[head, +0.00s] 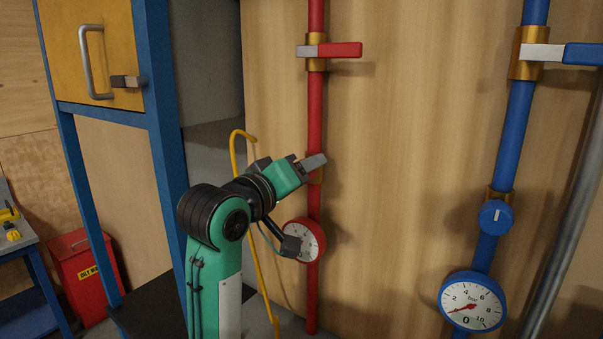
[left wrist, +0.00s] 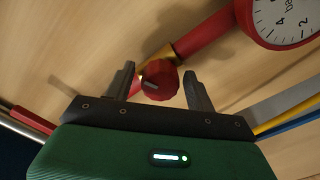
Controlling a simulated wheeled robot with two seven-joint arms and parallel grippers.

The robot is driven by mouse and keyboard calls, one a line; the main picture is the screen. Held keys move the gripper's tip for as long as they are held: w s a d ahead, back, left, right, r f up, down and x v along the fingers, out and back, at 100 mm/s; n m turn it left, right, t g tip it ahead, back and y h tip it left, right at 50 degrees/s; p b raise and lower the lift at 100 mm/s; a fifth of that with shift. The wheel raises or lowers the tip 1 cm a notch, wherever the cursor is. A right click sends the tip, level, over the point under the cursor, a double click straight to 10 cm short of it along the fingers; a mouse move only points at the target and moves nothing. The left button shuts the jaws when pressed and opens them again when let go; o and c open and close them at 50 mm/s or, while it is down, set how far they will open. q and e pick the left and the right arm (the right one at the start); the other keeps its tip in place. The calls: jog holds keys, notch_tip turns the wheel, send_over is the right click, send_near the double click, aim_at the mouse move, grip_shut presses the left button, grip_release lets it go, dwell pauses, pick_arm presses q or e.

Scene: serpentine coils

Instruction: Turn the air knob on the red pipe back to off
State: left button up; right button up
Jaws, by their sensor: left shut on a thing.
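The red pipe (head: 315,110) runs vertically up the wooden wall. It also shows in the left wrist view (left wrist: 208,32), where its red air knob (left wrist: 160,82) sits between my fingers. My left gripper (left wrist: 159,74) is shut on the knob, one finger on each side. I cannot read the knob's setting. The red pipe's gauge (head: 313,238) is below, partly covered by my arm. My right gripper is not in view.
A red-handled valve (head: 340,50) is higher on the red pipe. To the right, a blue pipe (head: 513,130) carries a blue-handled valve (head: 575,53), a blue knob (head: 496,217) and a gauge (head: 472,302). A yellow hose (head: 238,150) hangs behind my arm. A blue-framed cabinet (head: 160,100) stands left.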

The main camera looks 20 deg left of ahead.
pick_arm(q)
jog(key=n, duration=0.4)
jog(key=shift+d+f+n, duration=0.1)
jog(key=shift+n, duration=0.3)
jog(key=n, duration=0.2)
jog(key=shift+n, duration=0.4)
jog(key=shift+n, duration=1.8)
jog(key=shift+o, duration=0.2)
